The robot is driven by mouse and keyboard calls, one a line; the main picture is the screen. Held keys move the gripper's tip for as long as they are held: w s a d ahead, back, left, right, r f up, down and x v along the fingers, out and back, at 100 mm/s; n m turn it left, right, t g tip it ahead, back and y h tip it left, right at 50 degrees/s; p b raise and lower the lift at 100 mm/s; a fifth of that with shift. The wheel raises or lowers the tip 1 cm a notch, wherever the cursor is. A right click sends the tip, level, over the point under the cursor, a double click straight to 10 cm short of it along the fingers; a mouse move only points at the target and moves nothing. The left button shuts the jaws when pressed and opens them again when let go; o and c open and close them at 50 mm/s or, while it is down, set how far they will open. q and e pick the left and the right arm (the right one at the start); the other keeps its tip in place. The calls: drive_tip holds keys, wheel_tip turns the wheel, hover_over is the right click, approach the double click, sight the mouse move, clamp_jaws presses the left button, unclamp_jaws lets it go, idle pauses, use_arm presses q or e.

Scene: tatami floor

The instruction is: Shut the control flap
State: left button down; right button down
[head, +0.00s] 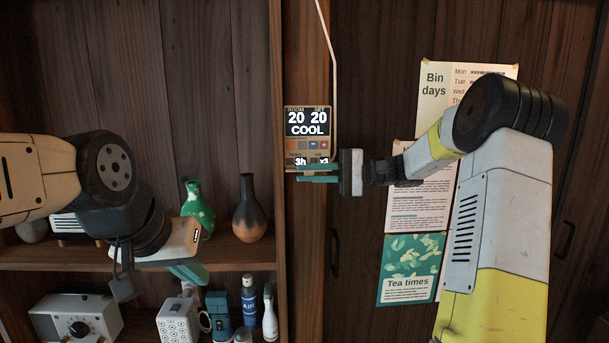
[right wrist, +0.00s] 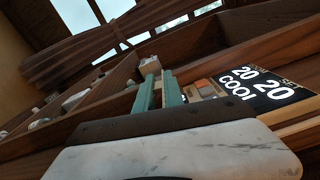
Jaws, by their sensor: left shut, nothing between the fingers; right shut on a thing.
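The control panel (head: 307,122) is fixed to a wooden post, its display reading 20, 20 and COOL. A row of small coloured buttons shows uncovered below the display. The control flap itself is hard to make out at the panel's lower edge, mostly hidden by my right gripper (head: 304,174). That gripper comes in from the right, its green fingers shut on what seems to be the flap. In the right wrist view the panel (right wrist: 262,88) lies to the right of the fingers (right wrist: 158,82). My left gripper (head: 196,278) is shut and empty in front of the shelves.
A green vase (head: 198,208) and a dark vase (head: 249,210) stand on the shelf at left. A radio (head: 76,318), a blue spray can (head: 249,302) and other items stand lower. A pale cable (head: 333,70) runs above the panel. Paper notices (head: 409,270) hang right.

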idle(0.3)
drive_tip(key=c, duration=1.4)
unclamp_jaws()
drive_tip(key=shift+c, duration=0.2)
drive_tip(key=d, duration=0.8)
drive_tip(key=shift+c, duration=0.3)
